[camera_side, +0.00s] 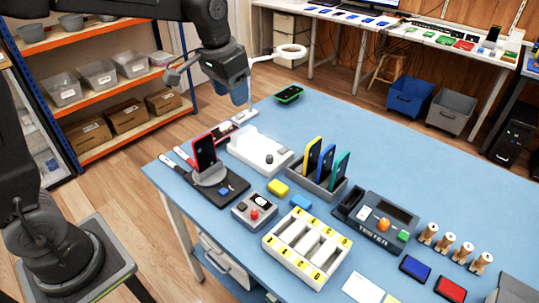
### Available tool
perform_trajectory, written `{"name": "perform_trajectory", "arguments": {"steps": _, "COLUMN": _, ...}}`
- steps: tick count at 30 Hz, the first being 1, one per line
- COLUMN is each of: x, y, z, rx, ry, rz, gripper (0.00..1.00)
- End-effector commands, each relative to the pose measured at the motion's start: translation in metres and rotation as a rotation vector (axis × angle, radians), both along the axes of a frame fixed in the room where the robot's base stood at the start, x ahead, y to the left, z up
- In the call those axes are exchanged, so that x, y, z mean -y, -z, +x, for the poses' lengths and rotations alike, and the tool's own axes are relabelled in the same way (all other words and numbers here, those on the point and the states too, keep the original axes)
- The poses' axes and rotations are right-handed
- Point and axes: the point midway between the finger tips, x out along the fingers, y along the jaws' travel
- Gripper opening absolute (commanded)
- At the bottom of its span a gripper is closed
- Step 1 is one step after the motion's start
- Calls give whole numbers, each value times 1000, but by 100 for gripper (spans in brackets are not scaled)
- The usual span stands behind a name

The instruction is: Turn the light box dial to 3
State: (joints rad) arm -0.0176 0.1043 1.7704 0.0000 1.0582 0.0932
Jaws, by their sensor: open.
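A low white box (248,146), which looks like the light box, lies on the blue table behind the phone stand. A small round feature on its right part may be the dial; its numbers and setting are too small to read. My gripper (168,76) is at the upper left, open and empty. It is above and to the left of the white box, well apart from it, near the table's far left edge in the picture.
A phone on a round stand (209,176) is in front of the white box. A magnifier lamp (291,52) stands behind it. Free table lies at the back right.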

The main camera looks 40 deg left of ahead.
Motion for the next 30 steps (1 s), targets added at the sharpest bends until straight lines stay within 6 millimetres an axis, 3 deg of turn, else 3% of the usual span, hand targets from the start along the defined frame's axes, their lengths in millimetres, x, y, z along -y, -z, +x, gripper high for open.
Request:
{"name": "perform_trajectory", "arguments": {"steps": 1, "x": -1, "y": 13, "z": 20, "rx": -29, "ry": 6, "rz": 1, "gripper": 50}}
{"name": "perform_trajectory", "arguments": {"steps": 6, "x": -5, "y": 56, "z": 75, "rx": -112, "ry": 28, "rz": 3, "gripper": 50}}
{"name": "perform_trajectory", "arguments": {"steps": 12, "x": -8, "y": 106, "z": 117, "rx": -181, "ry": 47, "rz": 2, "gripper": 50}}
{"name": "perform_trajectory", "arguments": {"steps": 16, "x": -9, "y": 124, "z": 128, "rx": -203, "ry": 54, "rz": 3, "gripper": 50}}
{"name": "perform_trajectory", "arguments": {"steps": 23, "x": -9, "y": 144, "z": 130, "rx": -213, "ry": 56, "rz": 2, "gripper": 50}}
{"name": "perform_trajectory", "arguments": {"steps": 30, "x": -9, "y": 189, "z": 130, "rx": -213, "ry": 56, "rz": 2, "gripper": 50}}
